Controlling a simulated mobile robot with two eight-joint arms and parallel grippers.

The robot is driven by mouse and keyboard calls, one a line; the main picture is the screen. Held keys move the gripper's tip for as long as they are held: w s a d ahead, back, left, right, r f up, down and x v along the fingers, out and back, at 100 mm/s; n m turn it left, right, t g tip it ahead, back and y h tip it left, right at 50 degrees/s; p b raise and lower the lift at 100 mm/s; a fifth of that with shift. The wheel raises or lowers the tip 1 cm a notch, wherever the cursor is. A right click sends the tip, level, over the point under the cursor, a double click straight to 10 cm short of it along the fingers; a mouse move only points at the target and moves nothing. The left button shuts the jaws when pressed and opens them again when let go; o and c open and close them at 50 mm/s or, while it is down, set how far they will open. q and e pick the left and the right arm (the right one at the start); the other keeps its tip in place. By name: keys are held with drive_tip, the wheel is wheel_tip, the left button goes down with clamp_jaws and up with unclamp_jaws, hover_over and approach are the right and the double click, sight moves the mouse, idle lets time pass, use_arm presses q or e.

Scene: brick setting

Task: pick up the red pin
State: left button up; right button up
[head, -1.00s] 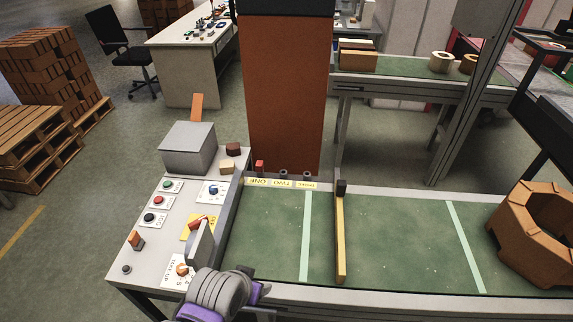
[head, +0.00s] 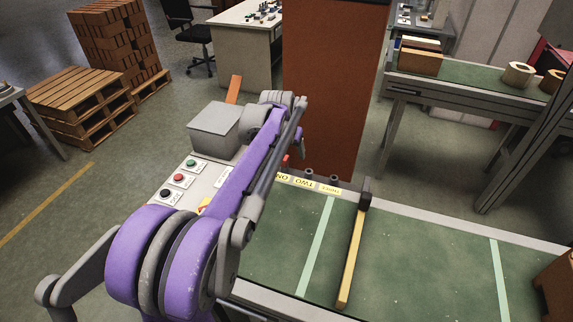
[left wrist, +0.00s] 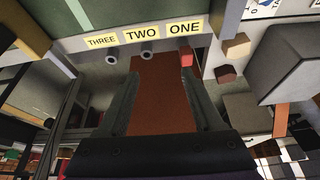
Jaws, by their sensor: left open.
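The red pin (head: 286,161) stands at the far edge of the green conveyor, by the label ONE, partly hidden by my left arm in the head view. In the left wrist view the red pin (left wrist: 186,57) is beside the ONE label, ahead of and near the right fingertip. My left gripper (left wrist: 163,82) is open and empty, with no contact on the pin visible. In the head view my left gripper (head: 301,148) is small, close to the pin and mostly hidden behind the arm. My right gripper is not in view.
Two grey sockets stand by the labels TWO (left wrist: 142,32) and THREE (left wrist: 102,41). A tall brown pillar (head: 330,90) rises just behind. A grey box (head: 215,128) and small blocks (left wrist: 236,45) are beside the pin. A yellow bar (head: 351,255) crosses the green belt.

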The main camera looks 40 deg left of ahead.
use_arm(q)
approach(284, 158)
drive_tip(key=shift+n, duration=0.3)
drive_tip(key=x, duration=0.5)
drive_tip(key=shift+w+a+r+b, duration=0.1)
drive_tip(key=shift+w+a+b, duration=0.2)
drive_tip(key=shift+w, duration=0.05)
drive_tip(key=shift+d+x, duration=0.15)
drive_tip(key=shift+x, duration=1.25)
drive_tip(key=shift+d+x, duration=0.15)
drive_tip(key=shift+x, duration=1.2)
drive_tip(key=shift+s, duration=0.2)
clamp_jaws()
